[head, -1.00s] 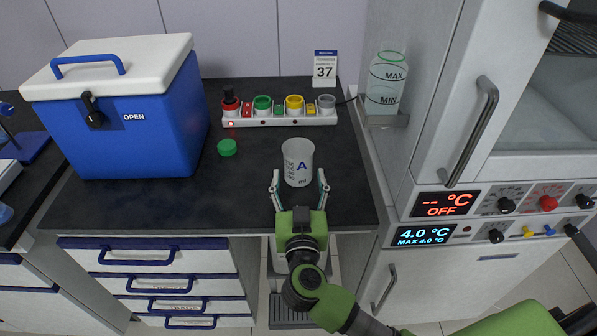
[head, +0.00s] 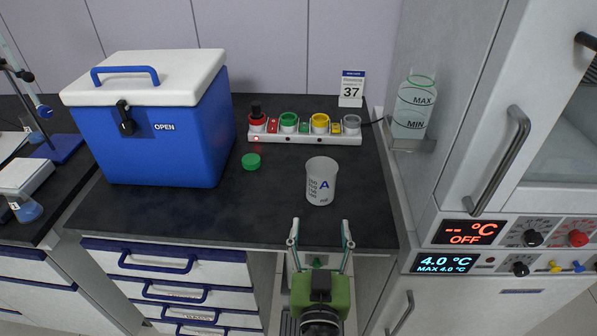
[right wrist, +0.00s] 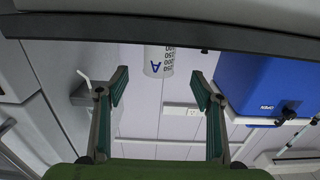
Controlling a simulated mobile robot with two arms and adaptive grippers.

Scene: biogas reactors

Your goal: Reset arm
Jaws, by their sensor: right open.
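My right gripper (head: 320,236) is open and empty at the front edge of the dark bench, its fingers pointing toward the back. A white beaker marked A (head: 321,182) stands upright on the bench just beyond the fingertips, apart from them. In the right wrist view the open fingers (right wrist: 158,95) show with a clear gap between them, and the beaker (right wrist: 158,62) appears upside down beyond that gap. My left gripper is not in view.
A blue cooler box (head: 165,130) with a white lid stands on the left of the bench. A strip of coloured sockets (head: 304,128) and a green cap (head: 251,161) lie behind the beaker. A tall cabinet (head: 482,130) stands at right. Drawers (head: 170,265) are below the bench.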

